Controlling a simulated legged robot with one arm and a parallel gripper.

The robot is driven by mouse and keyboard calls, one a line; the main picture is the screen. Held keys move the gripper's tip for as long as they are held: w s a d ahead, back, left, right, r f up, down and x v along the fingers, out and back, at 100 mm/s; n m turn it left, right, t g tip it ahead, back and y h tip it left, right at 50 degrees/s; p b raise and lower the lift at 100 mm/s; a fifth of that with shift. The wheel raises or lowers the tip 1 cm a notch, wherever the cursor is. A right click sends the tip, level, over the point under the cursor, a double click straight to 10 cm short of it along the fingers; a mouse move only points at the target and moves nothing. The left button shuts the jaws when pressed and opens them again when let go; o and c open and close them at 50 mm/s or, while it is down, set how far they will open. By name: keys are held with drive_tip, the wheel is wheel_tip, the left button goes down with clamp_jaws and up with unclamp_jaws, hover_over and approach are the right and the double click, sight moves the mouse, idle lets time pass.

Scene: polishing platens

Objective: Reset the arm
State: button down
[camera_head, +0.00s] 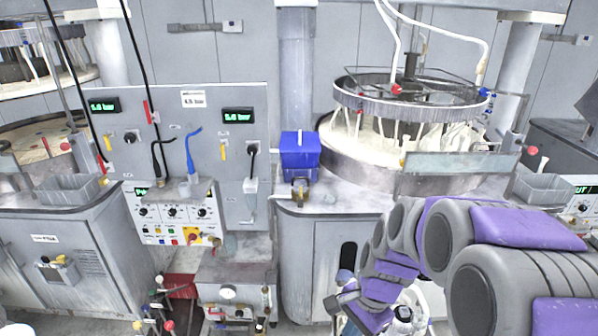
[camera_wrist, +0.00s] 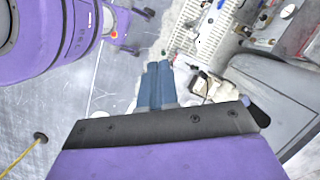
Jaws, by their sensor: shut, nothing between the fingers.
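My arm shows at the lower right of the head view, with grey joints and purple panels, folded in front of the right-hand machine. My gripper (camera_wrist: 158,66) shows in the wrist view as two blue fingers side by side, pressed together and empty. They point away from a dark grey bracket with a purple housing. Beyond the fingers lie the floor and some white equipment, with no contact that I can see. I cannot clearly make out the gripper in the head view.
A polishing machine with a round platen (camera_head: 360,160) stands behind my arm. A blue box (camera_head: 299,155) sits on its left front edge. A grey control panel (camera_head: 225,95) with gauges and knobs stands left of centre. A grey tray (camera_head: 68,188) lies further left. Low fittings stand at the bottom.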

drive_tip(key=s+d+r+n+h+b, duration=0.1)
drive_tip(key=s+n, duration=0.4)
drive_tip(key=s, duration=0.5)
drive_tip(key=s+d+r+n+h, duration=0.1)
drive_tip(key=s+d+r+n, duration=0.1)
drive_tip(key=s+n, duration=0.4)
drive_tip(key=s, duration=0.5)
drive_tip(key=shift+d+g+h+b, duration=0.3)
drive_tip(key=shift+h+b, duration=0.05)
drive_tip(key=shift+h, duration=0.05)
